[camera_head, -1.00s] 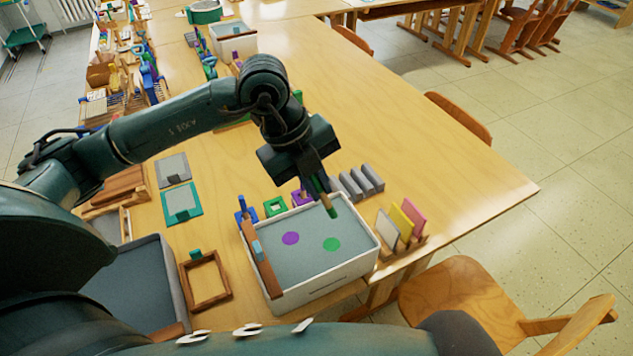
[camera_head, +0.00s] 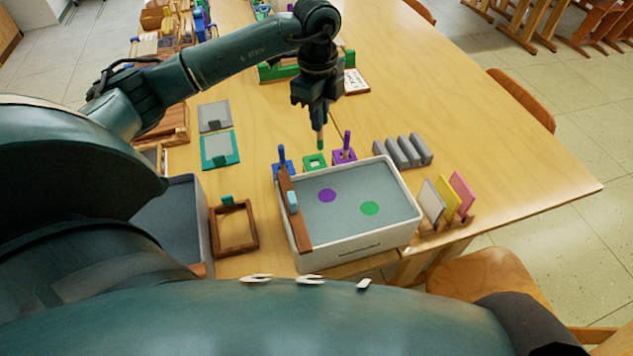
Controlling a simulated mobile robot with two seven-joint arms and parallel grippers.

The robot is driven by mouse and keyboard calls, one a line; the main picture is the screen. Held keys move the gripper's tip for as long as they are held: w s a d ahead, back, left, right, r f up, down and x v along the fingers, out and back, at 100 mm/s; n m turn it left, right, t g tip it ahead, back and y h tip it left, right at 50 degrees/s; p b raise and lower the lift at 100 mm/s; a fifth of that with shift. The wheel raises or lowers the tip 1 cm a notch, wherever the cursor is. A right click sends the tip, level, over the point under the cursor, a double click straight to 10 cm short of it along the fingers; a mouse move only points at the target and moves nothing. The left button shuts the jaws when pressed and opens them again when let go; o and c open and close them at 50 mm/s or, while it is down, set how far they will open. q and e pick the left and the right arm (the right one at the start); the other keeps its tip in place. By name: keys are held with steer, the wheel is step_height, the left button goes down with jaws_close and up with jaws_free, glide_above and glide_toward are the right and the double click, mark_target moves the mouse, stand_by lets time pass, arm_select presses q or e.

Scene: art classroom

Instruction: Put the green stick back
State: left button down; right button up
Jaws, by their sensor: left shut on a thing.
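My left gripper (camera_head: 319,117) points down and is shut on the green stick (camera_head: 320,141), a wooden stick with a green lower end. The stick hangs nearly upright, its tip just above the green square holder (camera_head: 315,161). I cannot tell whether the tip touches the holder. The green holder's middle opening looks empty. A blue holder (camera_head: 284,170) with a blue stick stands to its left. A purple holder (camera_head: 344,155) with a purple stick (camera_head: 347,139) stands to its right. My right gripper is not in view.
A white-walled bin (camera_head: 345,249) with a purple and a green spot stands in front of the holders. Grey blocks (camera_head: 404,150) and a rack of coloured cards (camera_head: 447,222) are to the right. A wooden frame (camera_head: 234,229) lies left. The table behind right is clear.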

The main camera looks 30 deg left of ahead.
arm_select(q)
steer(key=shift+n, duration=0.3)
steer(key=shift+w+a+f+p, duration=0.1)
steer(key=shift+a+f, duration=0.1)
steer(key=shift+f, duration=1.55)
steer(key=shift+w+a+f+p, duration=0.1)
steer(key=shift+a+f, duration=0.15)
steer(key=shift+f, duration=1.5)
steer(key=shift+a+f+p, duration=0.1)
steer(key=shift+a+f, duration=0.1)
steer(key=shift+f, duration=1.55)
steer(key=shift+f, duration=0.2)
steer(key=c, duration=1.5)
jaws_free()
